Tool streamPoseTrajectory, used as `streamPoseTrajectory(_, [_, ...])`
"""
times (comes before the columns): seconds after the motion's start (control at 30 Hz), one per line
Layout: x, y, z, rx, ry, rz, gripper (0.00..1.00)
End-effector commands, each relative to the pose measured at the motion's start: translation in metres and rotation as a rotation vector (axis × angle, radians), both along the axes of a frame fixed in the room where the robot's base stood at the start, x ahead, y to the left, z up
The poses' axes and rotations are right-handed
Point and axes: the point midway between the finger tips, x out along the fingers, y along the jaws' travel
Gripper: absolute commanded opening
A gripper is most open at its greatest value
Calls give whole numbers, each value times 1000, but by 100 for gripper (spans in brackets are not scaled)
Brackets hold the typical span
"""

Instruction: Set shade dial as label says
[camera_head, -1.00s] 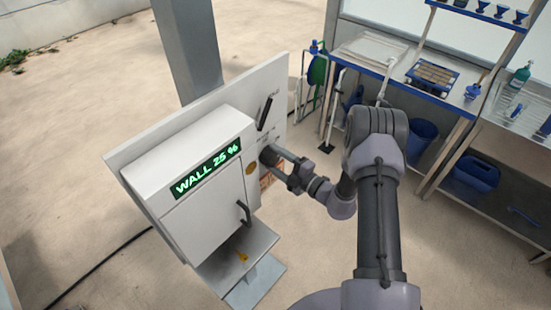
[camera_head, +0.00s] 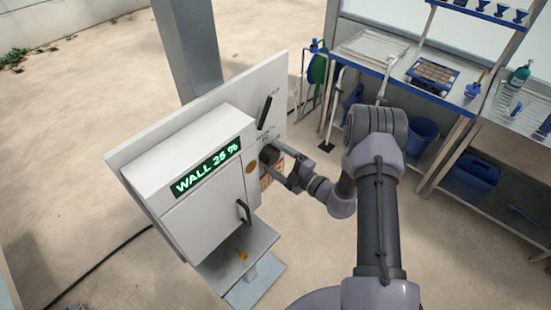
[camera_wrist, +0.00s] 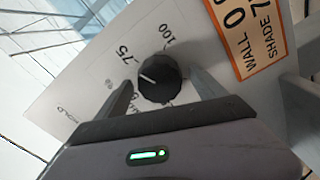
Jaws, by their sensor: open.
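The shade dial (camera_wrist: 160,78) is a round black knob with a white pointer line, which points left, just below the 75 mark. It also shows at the right part of the control panel in the head view (camera_head: 270,154). My gripper (camera_head: 276,159) is open at the dial, with one finger on each side of it in the wrist view (camera_wrist: 161,84). I cannot tell whether the fingers touch it. An orange-bordered label (camera_wrist: 250,35) beside the dial reads "WALL 0" and "SHADE 7", with the rest cut off.
A green display (camera_head: 207,166) on the white box reads "WALL 25 %". A black lever (camera_head: 264,113) sits on the panel above the dial, and a door handle (camera_head: 243,211) below left. A bench (camera_head: 372,57) with trays stands behind right.

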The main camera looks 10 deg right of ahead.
Motion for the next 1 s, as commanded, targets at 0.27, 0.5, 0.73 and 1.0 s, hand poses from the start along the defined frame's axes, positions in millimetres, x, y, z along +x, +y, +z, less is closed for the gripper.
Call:
streamPoseTrajectory(0.27, [-17,-15,0,2,1,-5,80])
streamPoseTrajectory(0.5, [-81,-62,0,1,1,-9,80])
streamPoseTrajectory(0.73, [-128,-94,0,1,0,-4,80])
streamPoseTrajectory(1.0, [-141,-103,0,0,0,0,80])
